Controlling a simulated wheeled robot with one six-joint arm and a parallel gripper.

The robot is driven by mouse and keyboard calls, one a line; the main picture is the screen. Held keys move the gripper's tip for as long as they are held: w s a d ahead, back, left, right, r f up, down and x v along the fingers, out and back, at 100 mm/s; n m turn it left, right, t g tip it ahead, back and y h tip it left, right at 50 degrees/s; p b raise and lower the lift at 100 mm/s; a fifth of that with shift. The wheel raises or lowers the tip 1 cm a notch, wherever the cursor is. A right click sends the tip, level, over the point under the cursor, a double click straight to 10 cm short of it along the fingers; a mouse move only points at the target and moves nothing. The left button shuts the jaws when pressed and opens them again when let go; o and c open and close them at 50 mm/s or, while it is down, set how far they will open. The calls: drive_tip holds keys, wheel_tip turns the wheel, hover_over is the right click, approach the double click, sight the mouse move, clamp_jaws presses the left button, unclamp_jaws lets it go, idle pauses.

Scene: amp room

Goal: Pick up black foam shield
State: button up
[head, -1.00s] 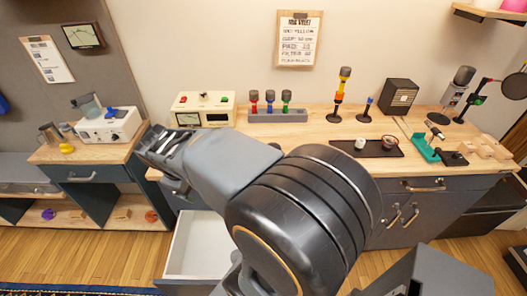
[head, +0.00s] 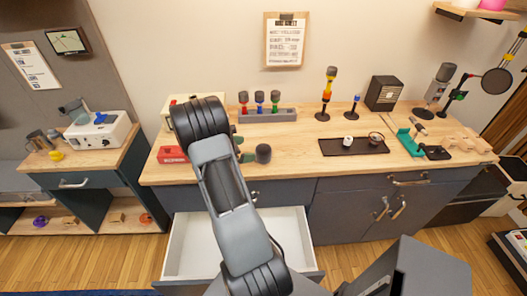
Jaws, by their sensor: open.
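A dark, rounded cylinder (head: 263,153) lies on the long wooden bench, just right of my wrist, beside small green parts. It may be the black foam shield, but I cannot tell for certain. Other dark caps top the yellow-orange microphone (head: 329,95) and the small blue microphone (head: 353,108), both upright on stands. My arm reaches up over the open drawer to the bench. My gripper's fingers are hidden behind my dark wrist, so their state and distance to the cylinder do not show.
A red box (head: 172,154) lies left of my wrist. A rack (head: 268,116) with red, blue and green microphones stands behind. A black tray (head: 340,149) holds small items. A white drawer (head: 290,225) hangs open below. Bare bench lies right of the cylinder.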

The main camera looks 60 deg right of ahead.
sight(260, 149)
drive_tip(key=x, duration=0.3)
drive_tip(key=shift+s+d+f+p, duration=0.15)
drive_tip(key=shift+s+d+p, duration=0.05)
drive_tip(key=shift+d+p, duration=0.1)
drive_tip(key=shift+s+d+f+p, duration=0.1)
drive_tip(key=shift+s+d+p, duration=0.2)
drive_tip(key=shift+d+p, duration=0.1)
drive_tip(key=shift+p+x, duration=0.7)
drive_tip(key=shift+x, duration=1.5)
drive_tip(key=shift+f, duration=0.1)
drive_tip(key=shift+c, duration=0.2)
drive_tip(key=c, duration=1)
